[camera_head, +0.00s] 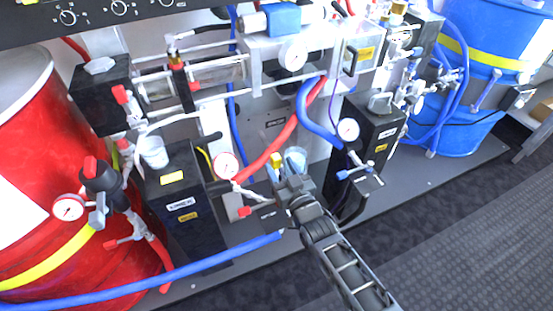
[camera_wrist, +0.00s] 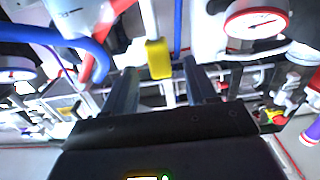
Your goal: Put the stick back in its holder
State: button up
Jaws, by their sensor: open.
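A pale stick with a yellow end (camera_wrist: 158,58) shows in the wrist view, beyond and between the two fingers of my gripper (camera_wrist: 160,72). The fingers are apart, with a gap on each side of the yellow end. In the head view, a small yellow piece (camera_head: 271,173) beside my gripper (camera_head: 285,176) may be the same end. My gripper is low at the front of the machine, by a pale blue cup (camera_head: 295,158). I cannot tell which part is the stick's holder.
Black tanks (camera_head: 183,210) stand left and right of my gripper. A red hose (camera_head: 268,155), a blue hose (camera_head: 318,120) and gauges (camera_head: 227,165) crowd close. A red drum (camera_head: 60,180) is at left, blue drums (camera_head: 485,50) at right. The carpet (camera_head: 440,235) in front is clear.

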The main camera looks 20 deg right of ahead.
jog(key=s, duration=0.8)
jog(key=shift+s, duration=0.1)
jog(key=s+r+g, duration=0.1)
jog(key=s+r, duration=0.2)
jog(key=s, duration=1.9)
jog(key=s+r+g, duration=0.2)
jog(key=s+r, duration=1.4)
jog(key=shift+r, duration=0.3)
